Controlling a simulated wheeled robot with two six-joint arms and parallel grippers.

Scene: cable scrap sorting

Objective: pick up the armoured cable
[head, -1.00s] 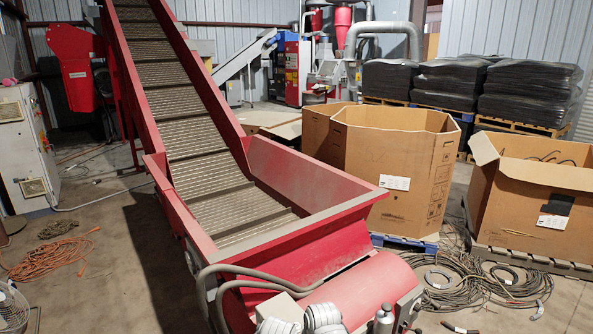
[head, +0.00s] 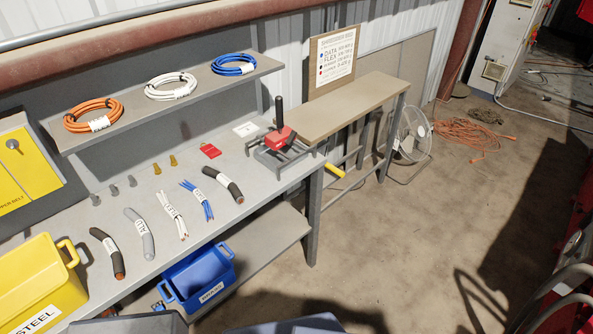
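Several short cable pieces lie in a slanting row on the grey workbench (head: 268,196). Two are thick and black with copper-coloured ends: one near the yellow bin (head: 107,252) and one at the right end of the row (head: 223,183). Between them lie a thick grey piece (head: 138,233), a bundle of white wires (head: 172,214) and a bundle of blue wires (head: 197,199). White labels on some pieces are too small to read surely, so I cannot tell which is the armoured cable. Neither gripper shows.
A yellow bin (head: 38,272) marked STEEL stands front left; a blue bin (head: 199,275) sits below the bench's front edge. A red-and-black clamp tool (head: 281,140) stands at the right. Orange, white and blue coils lie on the raised shelf (head: 205,87).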

